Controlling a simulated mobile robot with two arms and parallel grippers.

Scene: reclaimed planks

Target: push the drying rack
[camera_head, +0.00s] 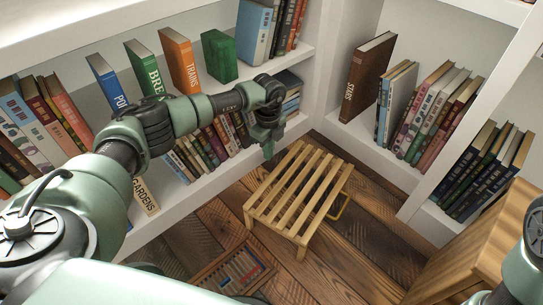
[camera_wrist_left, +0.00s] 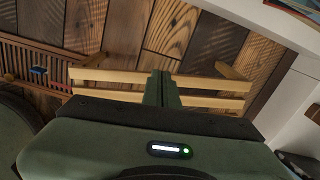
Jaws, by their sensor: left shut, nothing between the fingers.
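The drying rack, a light wooden slatted frame on legs (camera_head: 300,189), stands upright on the plank floor near the inner corner of the shelves. My left gripper (camera_head: 268,152) points down at the rack's far left side, close to its top slats. In the left wrist view the shut fingers (camera_wrist_left: 162,88) overlap the pale slats (camera_wrist_left: 215,84), with nothing between them. I cannot tell whether they touch the rack. Part of my right arm shows at the right edge of the head view; its gripper is out of view.
White bookshelves (camera_head: 325,120) with books close off the left and back. A wooden cabinet (camera_head: 478,245) stands at the right. A low frame with coloured pieces (camera_head: 232,270) lies on the floor in front of the rack. Bare floor (camera_head: 345,262) lies to the rack's right.

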